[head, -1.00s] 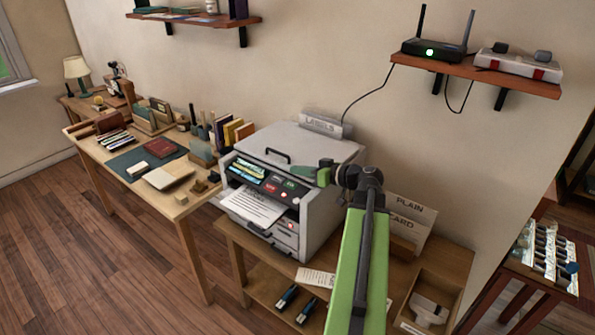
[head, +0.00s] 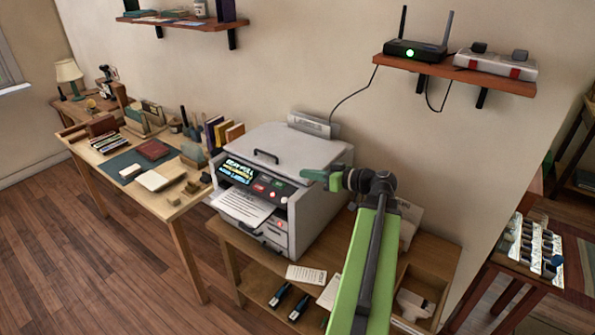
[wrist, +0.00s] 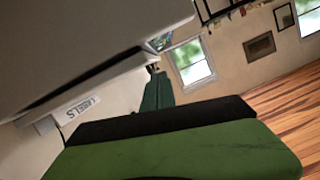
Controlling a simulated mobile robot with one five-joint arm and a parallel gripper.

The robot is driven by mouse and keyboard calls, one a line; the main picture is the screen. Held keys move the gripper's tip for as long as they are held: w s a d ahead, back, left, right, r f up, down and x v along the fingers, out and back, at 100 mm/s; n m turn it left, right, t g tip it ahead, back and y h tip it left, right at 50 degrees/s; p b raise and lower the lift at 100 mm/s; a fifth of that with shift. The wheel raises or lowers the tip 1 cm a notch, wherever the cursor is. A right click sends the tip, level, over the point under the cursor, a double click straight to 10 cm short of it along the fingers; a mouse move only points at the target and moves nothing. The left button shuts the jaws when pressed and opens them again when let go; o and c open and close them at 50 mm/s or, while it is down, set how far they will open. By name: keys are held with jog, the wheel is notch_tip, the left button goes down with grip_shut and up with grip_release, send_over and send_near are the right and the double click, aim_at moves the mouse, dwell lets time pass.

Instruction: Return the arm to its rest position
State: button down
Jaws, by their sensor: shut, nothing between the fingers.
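My green arm rises from the bottom of the head view, and its black wrist bends left. My gripper (head: 311,175) points left, in front of the right side of the grey printer (head: 300,150); whether it touches the printer is unclear. The gripper is small there. In the wrist view my gripper (wrist: 156,80) shows as dark green fingers closed together with nothing between them. The printer's grey body (wrist: 80,45) fills the upper left of that view, close to the gripper.
The printer stands on a wooden stand (head: 440,262) with paper slips and an open compartment. A desk (head: 185,215) with books is at left. A wall shelf (head: 455,75) holds a router (head: 415,50). Open wooden floor (head: 90,250) lies at lower left.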

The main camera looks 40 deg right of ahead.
jog(key=w+a+n+g+y, duration=0.1)
jog(key=w+a+n+y, duration=0.1)
jog(key=w+a, duration=0.5)
jog(key=w+a+n+g+y, duration=0.2)
jog(key=w+a+y, duration=0.1)
jog(key=a, duration=0.8)
jog(key=w+a+f+n+g, duration=0.1)
jog(key=a+f+n+g, duration=0.15)
jog(key=a, duration=0.75)
jog(key=w+a+f+n+g, duration=0.1)
jog(key=w+a+f+g, duration=0.2)
jog(key=a, duration=0.7)
jog(key=s+a+f+g+h, duration=0.4)
jog(key=s+a+f+g, duration=0.15)
jog(key=a+f, duration=0.55)
jog(key=s+d+f+m+h, duration=0.1)
jog(key=s+d+m+h, duration=0.2)
jog(key=d+m+h, duration=0.2)
jog(key=d+m, duration=0.2)
jog(key=m, duration=0.1)
jog(key=shift+s+d+g, duration=0.2)
jog(key=shift+s+g, duration=0.05)
jog(key=shift+g, duration=0.15)
jog(key=shift+f, duration=0.1)
